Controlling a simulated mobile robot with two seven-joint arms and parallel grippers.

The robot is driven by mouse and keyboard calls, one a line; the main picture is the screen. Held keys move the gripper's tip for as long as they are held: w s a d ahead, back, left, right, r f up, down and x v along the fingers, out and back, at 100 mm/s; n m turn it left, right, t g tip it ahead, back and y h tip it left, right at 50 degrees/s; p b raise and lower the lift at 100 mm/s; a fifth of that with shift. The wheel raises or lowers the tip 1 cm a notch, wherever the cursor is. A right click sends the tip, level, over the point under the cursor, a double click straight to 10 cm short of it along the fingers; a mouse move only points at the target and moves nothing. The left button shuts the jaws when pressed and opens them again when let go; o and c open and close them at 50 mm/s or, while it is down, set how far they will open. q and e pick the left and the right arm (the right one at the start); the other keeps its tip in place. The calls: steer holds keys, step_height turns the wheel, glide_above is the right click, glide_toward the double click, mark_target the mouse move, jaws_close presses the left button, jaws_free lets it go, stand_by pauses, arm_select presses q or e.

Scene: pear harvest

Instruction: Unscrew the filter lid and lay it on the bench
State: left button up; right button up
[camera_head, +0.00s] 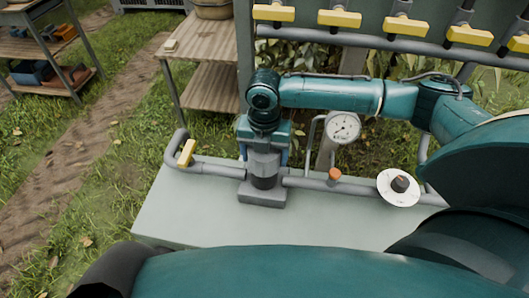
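The filter (263,184) is a dark grey cylinder on a square grey base, standing upright in the pipe line on the pale bench (190,222). My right gripper (264,157) points down over the filter's top, with its arm reaching in from the right. Its blue fingers stand on either side of a grey part at the top of the filter, where the lid sits. The lid is largely covered by the gripper, and I cannot tell whether the fingers touch it. My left gripper is not in view.
A grey pipe with a yellow handle (186,153), an orange knob (335,174), a pressure gauge (343,127) and a white disc (398,187) line the bench's back. Yellow-handled valves hang above. The bench's front left is clear. A wooden shelf (205,48) stands behind.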

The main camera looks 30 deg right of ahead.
steer(key=c, duration=0.5)
steer(key=shift+r+n+p, duration=0.2)
steer(key=shift+n+p, duration=0.3)
steer(key=shift+c, duration=0.2)
steer(key=n+p, duration=0.1)
steer(key=n, duration=0.1)
steer(key=shift+n, duration=0.3)
steer(key=n+p, duration=0.2)
steer(key=n, duration=0.9)
steer(key=shift+f, duration=0.2)
steer(key=shift+w+r, duration=0.15)
steer(key=shift+r, duration=0.25)
